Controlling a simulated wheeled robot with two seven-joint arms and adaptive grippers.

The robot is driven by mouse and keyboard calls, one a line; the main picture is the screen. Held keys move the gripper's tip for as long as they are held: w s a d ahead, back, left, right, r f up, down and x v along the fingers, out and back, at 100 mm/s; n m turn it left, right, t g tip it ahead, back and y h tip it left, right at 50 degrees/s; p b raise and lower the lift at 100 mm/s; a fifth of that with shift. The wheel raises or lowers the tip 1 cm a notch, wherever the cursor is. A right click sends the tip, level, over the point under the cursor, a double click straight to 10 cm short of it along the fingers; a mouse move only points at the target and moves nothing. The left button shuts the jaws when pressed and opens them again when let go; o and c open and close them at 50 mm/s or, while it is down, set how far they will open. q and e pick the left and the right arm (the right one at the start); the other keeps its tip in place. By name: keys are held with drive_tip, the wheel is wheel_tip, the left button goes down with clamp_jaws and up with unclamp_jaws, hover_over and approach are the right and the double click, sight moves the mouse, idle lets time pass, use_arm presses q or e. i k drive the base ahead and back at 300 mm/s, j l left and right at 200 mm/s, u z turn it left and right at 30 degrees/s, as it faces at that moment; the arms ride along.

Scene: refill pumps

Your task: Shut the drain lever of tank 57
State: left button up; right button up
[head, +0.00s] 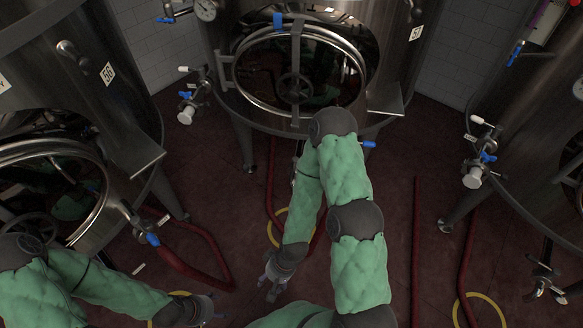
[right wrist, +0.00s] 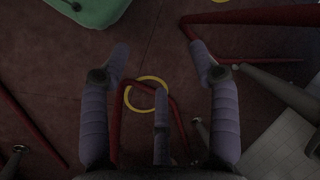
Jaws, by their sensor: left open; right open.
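The middle steel tank (head: 390,60) stands between the other two. Its white number plate (head: 416,33) is turned too far to read, so I cannot confirm it is 57. A blue lever (head: 368,144) shows at its lower front, just right of my right arm; the arm hides the rest of the drain valve, and I cannot tell its setting. My right gripper (head: 272,287) hangs open and empty below and in front of that tank; its spread fingers show in the right wrist view (right wrist: 160,62) above the floor. My left gripper (head: 205,308) is at the bottom left, apart from the tanks.
The left tank (head: 125,110) bears plate 56 (head: 107,72) and its own blue drain lever (head: 152,239). Another tank (head: 535,110) stands right. Side valves (head: 187,112) jut from the middle tank. Red hoses (head: 417,240) and yellow rings (head: 273,230) lie on the dark red floor.

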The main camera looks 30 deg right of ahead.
sight(293, 170)
drive_tip(key=i+j+z, duration=0.15)
drive_tip(key=z, duration=0.2)
drive_tip(key=i+j+z, duration=0.15)
drive_tip(key=j+z, duration=0.6)
drive_tip(key=i, duration=0.5)
